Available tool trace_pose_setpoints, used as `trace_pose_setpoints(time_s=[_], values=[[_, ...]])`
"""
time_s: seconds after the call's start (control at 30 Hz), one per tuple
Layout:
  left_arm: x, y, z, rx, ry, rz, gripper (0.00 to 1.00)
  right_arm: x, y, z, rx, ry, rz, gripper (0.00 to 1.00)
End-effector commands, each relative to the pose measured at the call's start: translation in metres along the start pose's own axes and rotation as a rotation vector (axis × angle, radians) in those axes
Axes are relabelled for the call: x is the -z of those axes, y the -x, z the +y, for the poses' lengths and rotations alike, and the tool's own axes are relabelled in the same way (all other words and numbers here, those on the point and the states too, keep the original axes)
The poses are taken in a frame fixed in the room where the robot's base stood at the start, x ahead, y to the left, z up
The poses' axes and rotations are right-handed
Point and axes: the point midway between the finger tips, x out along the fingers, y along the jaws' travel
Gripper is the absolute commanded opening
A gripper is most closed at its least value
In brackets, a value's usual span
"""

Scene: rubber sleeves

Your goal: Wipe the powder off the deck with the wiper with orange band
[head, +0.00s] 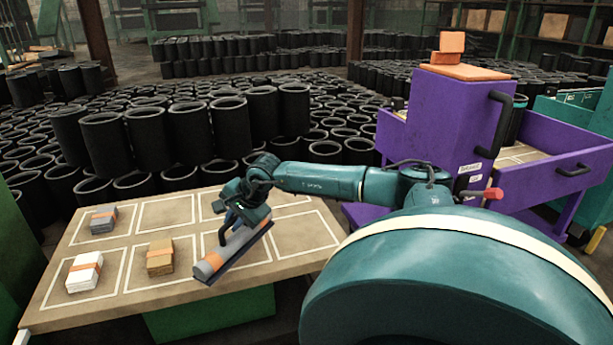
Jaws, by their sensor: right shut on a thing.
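My right gripper (236,218) is shut on a long grey wiper (236,247) with an orange band (212,262) near its lower left end. The wiper is tilted over the front middle of the tan table (185,289), with a dark flat edge along its lower side. I cannot tell whether it touches the table. No powder can be made out, and I cannot tell which surface is the deck. My left gripper is out of view.
On the table's marked squares sit a grey block (103,220), a white block (84,271) and a tan block (160,257), each orange-banded. A purple cart (440,120) with orange blocks (449,48) stands right. Black sleeves (230,128) crowd behind.

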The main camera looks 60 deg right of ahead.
Motion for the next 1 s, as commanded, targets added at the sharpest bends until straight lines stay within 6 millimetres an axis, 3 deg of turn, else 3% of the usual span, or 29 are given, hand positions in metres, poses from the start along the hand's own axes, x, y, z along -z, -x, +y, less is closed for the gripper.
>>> trace_pose_setpoints(time_s=[0.2, 0.67, 0.77, 0.87, 1.0], values=[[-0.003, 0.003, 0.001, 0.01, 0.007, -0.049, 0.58, 0.003, 0.018, -0.011, 0.003, -0.004, 0.003, 0.0], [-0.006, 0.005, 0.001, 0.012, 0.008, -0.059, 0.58, -0.003, 0.019, -0.012, 0.003, 0.009, -0.008, 0.0], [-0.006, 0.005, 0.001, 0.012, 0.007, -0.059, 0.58, -0.024, 0.02, -0.014, 0.004, 0.062, -0.045, 0.0], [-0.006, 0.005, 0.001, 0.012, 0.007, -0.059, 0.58, -0.063, 0.025, -0.016, 0.006, 0.166, -0.116, 0.0], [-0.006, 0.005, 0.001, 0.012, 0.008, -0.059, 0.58, -0.139, 0.046, -0.018, 0.011, 0.403, -0.276, 0.0]])
